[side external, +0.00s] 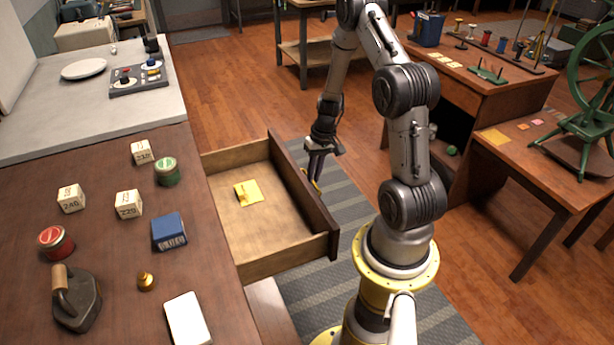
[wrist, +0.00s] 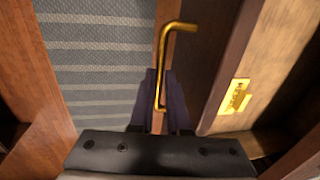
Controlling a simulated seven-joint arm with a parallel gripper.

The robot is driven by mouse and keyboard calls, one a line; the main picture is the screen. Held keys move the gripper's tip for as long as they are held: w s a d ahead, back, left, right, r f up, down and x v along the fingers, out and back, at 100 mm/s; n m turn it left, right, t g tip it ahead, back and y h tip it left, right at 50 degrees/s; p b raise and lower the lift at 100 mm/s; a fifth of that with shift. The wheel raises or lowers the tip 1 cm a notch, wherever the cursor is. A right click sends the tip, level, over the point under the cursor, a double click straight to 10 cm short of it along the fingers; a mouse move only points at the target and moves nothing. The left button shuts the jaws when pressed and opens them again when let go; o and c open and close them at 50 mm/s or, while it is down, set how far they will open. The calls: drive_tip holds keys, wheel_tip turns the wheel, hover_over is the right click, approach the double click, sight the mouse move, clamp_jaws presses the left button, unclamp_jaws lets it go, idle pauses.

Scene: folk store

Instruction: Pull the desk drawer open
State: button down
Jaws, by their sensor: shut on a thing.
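The desk drawer (side external: 262,263) stands well out from the desk (side external: 215,270), and its inside shows. A yellow note with a small yellow thing on it (side external: 249,193) lies on the drawer floor; yellow also shows inside the drawer in the wrist view (wrist: 235,97). A brass handle (wrist: 163,62) is on the drawer's front face. My gripper (side external: 319,178) is at the outer side of that front. In the wrist view its dark fingers (wrist: 160,95) are shut around the handle bar. The handle is mostly hidden in the side view.
Number blocks (side external: 129,204), a blue box (side external: 169,232), tins (side external: 56,242) and an old iron (side external: 76,299) stand on the desk top. A striped rug (side external: 350,205) lies under the drawer. A workbench with a green wheel (side external: 590,95) stands to the right.

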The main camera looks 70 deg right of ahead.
drive_tip(key=c, duration=0.9)
unclamp_jaws()
drive_tip(key=shift+r, duration=0.15)
drive_tip(key=r, duration=0.4)
drive_tip(key=s+d+r, duration=0.1)
drive_tip(key=r, duration=0.4)
drive_tip(key=d+r, duration=0.1)
drive_tip(key=r, duration=0.3)
drive_tip(key=shift+s+r, duration=0.2)
drive_tip(key=shift+s, duration=0.2)
drive_tip(key=shift+w+a, duration=0.1)
